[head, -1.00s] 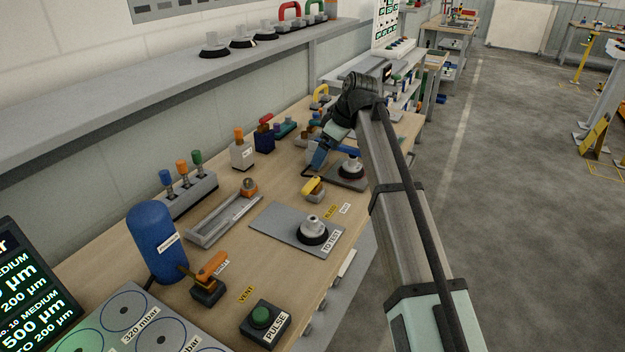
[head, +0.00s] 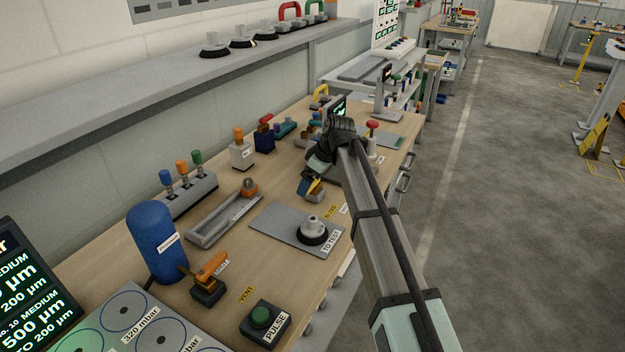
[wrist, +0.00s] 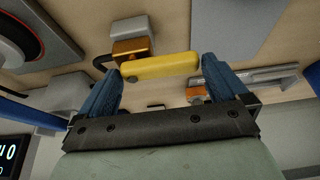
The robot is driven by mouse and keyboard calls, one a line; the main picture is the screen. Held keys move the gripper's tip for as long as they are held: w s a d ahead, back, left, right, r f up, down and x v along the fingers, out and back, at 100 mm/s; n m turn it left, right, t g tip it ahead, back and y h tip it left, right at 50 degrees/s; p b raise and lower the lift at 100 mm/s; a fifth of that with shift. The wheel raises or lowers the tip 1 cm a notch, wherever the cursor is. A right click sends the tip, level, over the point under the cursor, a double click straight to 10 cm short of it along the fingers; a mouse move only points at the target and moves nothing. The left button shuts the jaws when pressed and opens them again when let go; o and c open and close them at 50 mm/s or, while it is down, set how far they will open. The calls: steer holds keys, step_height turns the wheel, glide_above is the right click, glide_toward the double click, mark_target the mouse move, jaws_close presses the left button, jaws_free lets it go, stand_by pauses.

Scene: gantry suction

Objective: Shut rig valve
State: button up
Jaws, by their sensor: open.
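A small valve with a yellow handle (head: 315,187) sits on the bench behind the grey plate. In the wrist view the yellow handle (wrist: 160,66) lies lengthwise across the gap between my fingertips, above an orange and grey body (wrist: 132,45). My gripper (wrist: 163,68) is open, with one blue finger near each end of the handle; I cannot tell if they touch it. In the head view my gripper (head: 305,184) partly hides this valve. Another valve with an orange lever (head: 212,264) stands by the blue tank. No readable label shows which one is the rig valve.
A black suction cup (head: 313,233) stands on the grey plate (head: 272,224) in front of my gripper. The blue tank (head: 153,245), a grey tray (head: 222,220) and a green PULSE button (head: 262,318) are nearer. A shelf (head: 150,95) runs along the wall.

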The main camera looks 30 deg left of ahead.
steer(key=shift+c, duration=0.5)
steer(key=c, duration=1)
steer(key=shift+c, duration=0.2)
steer(key=shift+d+n, duration=0.1)
steer(key=shift+n, duration=0.2)
steer(key=n, duration=0.1)
steer(key=n+g, duration=0.1)
steer(key=n, duration=0.1)
steer(key=shift+w+d+n+g, duration=0.3)
steer(key=shift+w+d, duration=0.05)
steer(key=shift+d, duration=0.05)
steer(key=n, duration=0.2)
steer(key=n+g+h, duration=0.1)
steer(key=shift+w+d+n, duration=0.3)
steer(key=shift+d, duration=0.05)
steer(key=n, duration=0.1)
steer(key=n+g, duration=0.1)
steer(key=n, duration=0.1)
steer(key=w+n+h, duration=0.1)
steer(key=shift+d+n, duration=0.3)
steer(key=shift+w+d+n+g+h, duration=0.1)
steer(key=shift+w+n+g+h, duration=0.25)
steer(key=shift+n, duration=0.6)
steer(key=shift+w+n+g+h, duration=0.1)
steer(key=shift+w+n+h, duration=0.1)
steer(key=shift+n+h, duration=0.55)
steer(key=shift+n, duration=0.4)
